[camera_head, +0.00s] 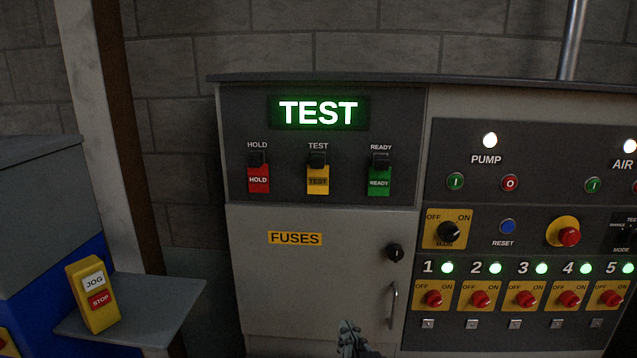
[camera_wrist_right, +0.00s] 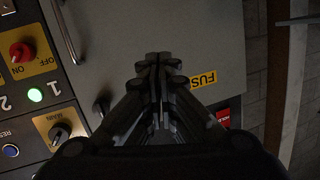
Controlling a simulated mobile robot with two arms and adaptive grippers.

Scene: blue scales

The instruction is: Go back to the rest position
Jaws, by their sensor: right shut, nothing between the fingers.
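My right gripper (camera_head: 349,330) shows at the bottom of the head view, in front of the lower part of the fuse cabinet door (camera_head: 290,285). It is shut with nothing between its fingers. In the right wrist view the closed fingers (camera_wrist_right: 158,60) point at the grey door, with the yellow FUSES label (camera_wrist_right: 203,79) just to their right. The gripper looks apart from the door, but the exact gap cannot be told. My left gripper is in neither view.
A control panel has a lit TEST display (camera_head: 318,113), HOLD, TEST and READY tags, and a pump panel with several red switches (camera_head: 526,298) at right. A door handle (camera_head: 393,305) sticks out near my gripper. A yellow JOG/STOP box (camera_head: 93,295) stands on a shelf at left.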

